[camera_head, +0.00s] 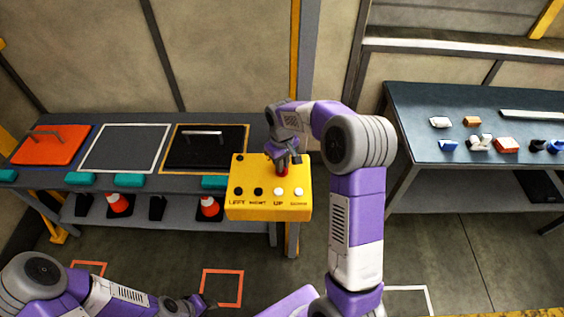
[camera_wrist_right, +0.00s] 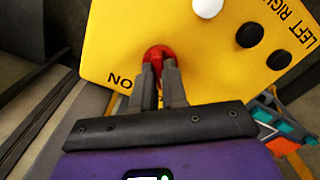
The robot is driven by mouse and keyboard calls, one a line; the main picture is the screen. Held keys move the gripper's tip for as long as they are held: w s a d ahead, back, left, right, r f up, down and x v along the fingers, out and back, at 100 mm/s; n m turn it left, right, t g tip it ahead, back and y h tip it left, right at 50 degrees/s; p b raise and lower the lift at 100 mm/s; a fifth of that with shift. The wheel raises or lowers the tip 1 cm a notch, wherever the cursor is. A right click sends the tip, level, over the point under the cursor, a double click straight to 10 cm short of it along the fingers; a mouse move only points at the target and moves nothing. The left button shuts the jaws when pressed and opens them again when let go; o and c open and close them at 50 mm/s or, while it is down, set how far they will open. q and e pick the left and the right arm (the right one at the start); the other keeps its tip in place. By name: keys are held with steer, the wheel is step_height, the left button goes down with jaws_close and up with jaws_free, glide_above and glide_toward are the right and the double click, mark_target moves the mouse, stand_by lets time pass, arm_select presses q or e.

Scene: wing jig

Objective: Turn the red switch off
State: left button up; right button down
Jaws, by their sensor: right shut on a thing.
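The red switch (camera_head: 283,172) is on the top face of a yellow control box (camera_head: 240,205). In the right wrist view the round red switch (camera_wrist_right: 155,52) shows beside the word ON on the box (camera_wrist_right: 115,35). My right gripper (camera_head: 282,160) reaches down onto it from above. Its two dark fingers (camera_wrist_right: 160,68) are close together and shut on the switch, covering part of it. My left gripper (camera_head: 198,303) is low in the head view, far from the box; its finger opening is too small to make out.
Black and white buttons (camera_head: 258,191) line the box's front edge, labelled LEFT, RIGHT, UP and one less legible word. Left stands a bench with an orange lid (camera_head: 50,147) and a black panel (camera_head: 205,155). Right, a dark table (camera_head: 420,110) holds several small parts. Orange cones (camera_head: 119,204) stand below.

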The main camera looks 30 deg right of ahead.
steer(key=shift+r+n, duration=0.1)
steer(key=shift+n, duration=0.4)
steer(key=shift+w, duration=0.1)
steer(key=c, duration=1.2)
jaws_free()
steer(key=shift+o, duration=0.2)
step_height(320, 180, up, 8)
steer(key=shift+f, duration=0.25)
